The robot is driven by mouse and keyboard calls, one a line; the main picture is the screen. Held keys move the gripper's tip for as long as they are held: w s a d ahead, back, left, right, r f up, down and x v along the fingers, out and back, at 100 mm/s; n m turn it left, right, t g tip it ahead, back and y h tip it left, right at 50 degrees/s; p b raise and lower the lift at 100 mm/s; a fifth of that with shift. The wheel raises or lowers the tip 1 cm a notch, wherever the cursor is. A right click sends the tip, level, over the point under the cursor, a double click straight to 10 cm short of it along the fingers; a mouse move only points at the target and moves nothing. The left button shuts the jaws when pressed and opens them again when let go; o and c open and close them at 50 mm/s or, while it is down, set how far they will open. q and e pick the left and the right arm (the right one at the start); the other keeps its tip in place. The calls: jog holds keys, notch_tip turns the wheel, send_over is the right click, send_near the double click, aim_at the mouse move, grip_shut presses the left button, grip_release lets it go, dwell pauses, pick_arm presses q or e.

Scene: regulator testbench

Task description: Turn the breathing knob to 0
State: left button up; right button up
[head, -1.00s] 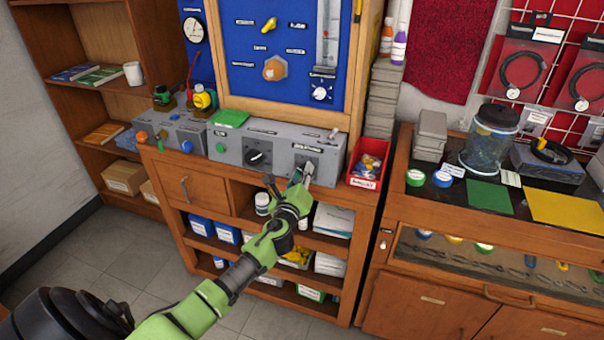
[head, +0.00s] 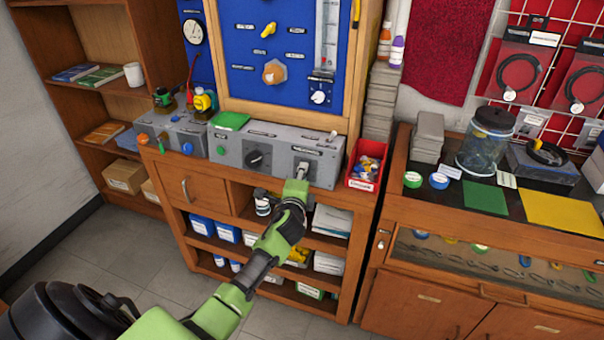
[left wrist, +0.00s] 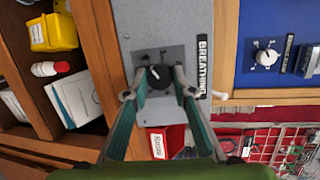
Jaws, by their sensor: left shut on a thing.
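The breathing knob (left wrist: 158,76) is a small round black knob with a white pointer mark, on a grey plate beside the BREATHING label (left wrist: 202,66). In the left wrist view its pointer leans toward the upper left; the scale marks are too small to read. My left gripper (left wrist: 160,80) is shut on the knob, one finger on each side. In the head view my left gripper (head: 303,168) reaches the right part of the grey test box (head: 228,150) and largely hides the knob. My right gripper is not in view.
Another black knob (head: 256,159) sits left on the same box. A red bin (head: 364,176) of small parts stands just right of the box. A blue panel (head: 250,85) with knobs and gauges rises behind. Open shelves with boxes lie below.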

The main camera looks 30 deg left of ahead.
pick_arm(q)
jog(key=shift+n, duration=0.5)
jog(key=o, duration=1.1)
jog(key=v, duration=1.2)
jog(key=shift+r, duration=0.1)
